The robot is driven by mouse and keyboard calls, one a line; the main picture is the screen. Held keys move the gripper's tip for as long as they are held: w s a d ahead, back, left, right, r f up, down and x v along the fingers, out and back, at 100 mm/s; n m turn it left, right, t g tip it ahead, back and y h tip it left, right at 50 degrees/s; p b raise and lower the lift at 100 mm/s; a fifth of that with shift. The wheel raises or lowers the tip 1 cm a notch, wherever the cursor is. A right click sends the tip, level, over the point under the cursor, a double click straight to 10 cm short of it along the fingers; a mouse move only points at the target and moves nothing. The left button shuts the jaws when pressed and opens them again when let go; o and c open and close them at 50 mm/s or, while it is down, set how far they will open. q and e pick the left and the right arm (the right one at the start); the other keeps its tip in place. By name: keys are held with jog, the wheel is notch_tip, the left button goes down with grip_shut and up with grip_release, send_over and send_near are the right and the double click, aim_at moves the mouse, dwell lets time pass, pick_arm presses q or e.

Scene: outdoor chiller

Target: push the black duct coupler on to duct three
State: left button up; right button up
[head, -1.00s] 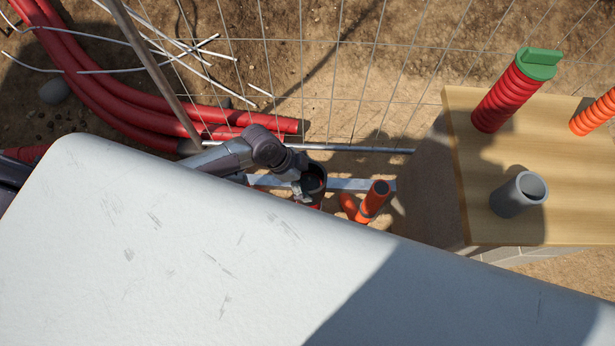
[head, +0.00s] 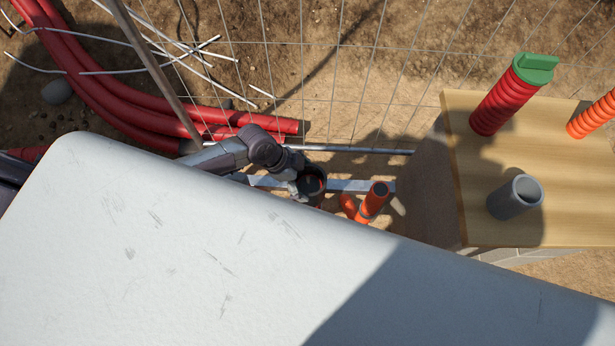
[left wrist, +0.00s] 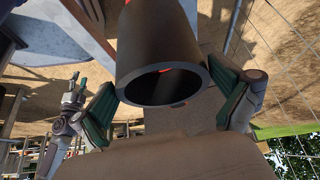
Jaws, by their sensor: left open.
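The black duct coupler (left wrist: 157,50) fills the upper middle of the left wrist view, its open rim facing the camera. In the head view the coupler (head: 313,181) is a dark ring with some red showing inside, beyond the white surface. My left gripper (left wrist: 166,95) is open, with one green-padded finger on each side of the coupler. Whether the pads touch it is unclear. A small grey shape with green tips at the left of the wrist view looks like my right gripper (left wrist: 74,96).
An orange duct with a grey ring (head: 373,201) stands right of the coupler. A wooden board (head: 550,222) at right bears a red green-capped duct (head: 505,100), an orange duct (head: 593,116) and a grey pipe (head: 514,198). A white surface (head: 190,250) covers the foreground; wire mesh stands behind.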

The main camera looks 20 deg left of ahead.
pick_arm(q)
jog(key=p+v, duration=0.3)
jog(key=v, duration=0.2)
jog(key=shift+r, duration=0.15)
jog(key=v, duration=1.2)
